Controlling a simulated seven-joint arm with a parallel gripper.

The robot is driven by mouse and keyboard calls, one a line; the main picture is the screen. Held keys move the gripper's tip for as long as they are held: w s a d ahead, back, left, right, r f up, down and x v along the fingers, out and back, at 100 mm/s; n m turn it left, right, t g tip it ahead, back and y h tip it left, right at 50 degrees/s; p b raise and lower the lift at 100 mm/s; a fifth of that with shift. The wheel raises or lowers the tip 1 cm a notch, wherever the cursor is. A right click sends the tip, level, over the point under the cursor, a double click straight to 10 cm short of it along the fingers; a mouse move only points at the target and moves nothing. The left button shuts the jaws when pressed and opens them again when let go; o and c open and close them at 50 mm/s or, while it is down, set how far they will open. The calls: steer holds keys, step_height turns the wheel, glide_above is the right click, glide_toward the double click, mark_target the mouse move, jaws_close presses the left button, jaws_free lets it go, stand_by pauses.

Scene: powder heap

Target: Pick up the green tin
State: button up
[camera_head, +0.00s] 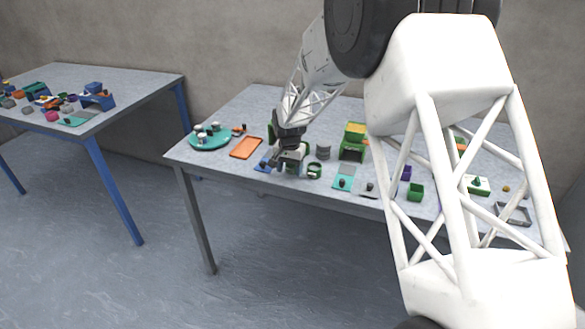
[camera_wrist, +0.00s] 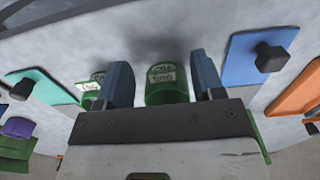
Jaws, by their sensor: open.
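A green tin (camera_wrist: 167,93) with a pale label stands between the two fingers of my gripper (camera_wrist: 161,70) in the wrist view. The fingers are spread, one on each side of it. In the head view my gripper is low over the table and mostly hides the first tin.
A blue board with a dark knob (camera_wrist: 270,56) and an orange tray (camera_head: 246,148) lie on one side. A teal board (camera_head: 344,178) lies on the other. A grey round stack (camera_head: 323,152) and a green box (camera_head: 353,150) stand behind. A teal round tray (camera_head: 210,142) is farther left.

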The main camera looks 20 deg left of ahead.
steer(key=shift+f, duration=0.5)
steer(key=c, duration=1.1)
steer(key=shift+r, duration=0.95)
steer(key=shift+s+d+r, duration=0.1)
steer(key=shift+r, duration=0.8)
steer(key=s+d, duration=0.2)
steer(key=s, duration=0.2)
steer(key=s+d+r, duration=0.1)
steer(key=s+d, duration=0.2)
steer(key=s, duration=0.1)
steer(key=s+d, duration=0.3)
steer(key=s, duration=0.2)
steer(key=shift+s+d+r, duration=0.1)
steer(key=shift+d+r, duration=0.1)
steer(key=shift+d, duration=0.05)
steer(key=w+d+r, duration=0.1)
steer(key=w+d, duration=0.2)
steer(key=w, duration=0.3)
steer(key=w+d+r, duration=0.1)
steer(key=w+d, duration=0.2)
steer(key=w, duration=0.3)
steer(key=w+d+r, duration=0.1)
steer(key=w+d, duration=0.2)
steer(key=w, duration=0.4)
steer(key=shift+w+d+r, duration=0.1)
steer(key=shift+d+r, duration=0.05)
steer(key=shift+d, duration=0.2)
